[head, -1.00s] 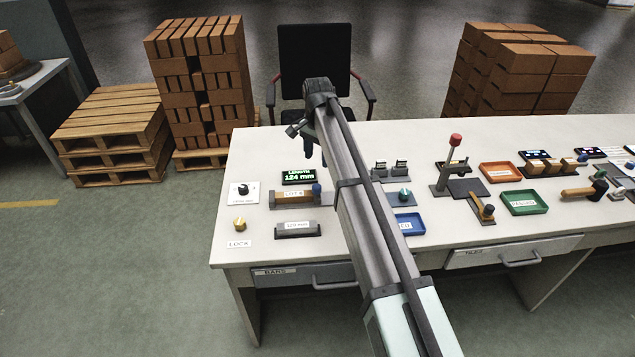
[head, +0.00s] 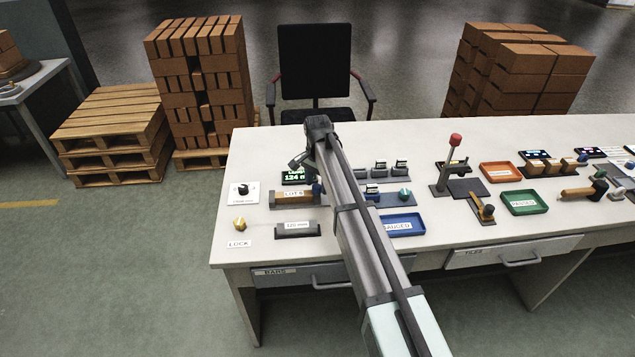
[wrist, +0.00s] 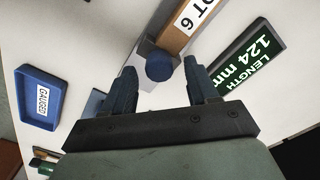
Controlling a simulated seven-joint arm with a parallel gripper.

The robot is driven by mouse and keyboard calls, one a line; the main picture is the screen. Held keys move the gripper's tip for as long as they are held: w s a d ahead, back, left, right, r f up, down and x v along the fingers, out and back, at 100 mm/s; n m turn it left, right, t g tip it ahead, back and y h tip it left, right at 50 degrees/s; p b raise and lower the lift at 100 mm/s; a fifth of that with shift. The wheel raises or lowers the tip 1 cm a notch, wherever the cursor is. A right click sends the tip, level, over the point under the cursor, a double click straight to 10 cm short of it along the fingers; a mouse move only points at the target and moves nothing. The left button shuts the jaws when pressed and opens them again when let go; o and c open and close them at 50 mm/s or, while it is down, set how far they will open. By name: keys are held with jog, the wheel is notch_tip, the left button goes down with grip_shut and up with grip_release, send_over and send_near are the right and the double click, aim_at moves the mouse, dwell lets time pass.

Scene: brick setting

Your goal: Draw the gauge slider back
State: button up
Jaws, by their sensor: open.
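The gauge (head: 284,204) is a grey fixture near the left end of the white bench, holding an orange-brown brick labelled LOT 6 (head: 294,195). The slider's round blue knob (wrist: 159,67) is at the end of the brick in the wrist view. My gripper (wrist: 160,74) is open, with its fingertips on either side of the knob. I cannot tell whether either finger touches it. The display (wrist: 250,62) beside the gauge reads LENGTH 124 mm. In the head view my wrist partly covers the display and the knob end.
A black dial (head: 243,189) and a yellow knob (head: 239,224) with a LOCK label lie left of the gauge. A grey block marked 120 mm (head: 297,229) is in front. A blue tray (head: 402,225) labelled GAUGED is to the right, with a red-topped lever (head: 455,141) farther right.

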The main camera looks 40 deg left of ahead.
jog(key=shift+c, duration=0.4)
grip_shut()
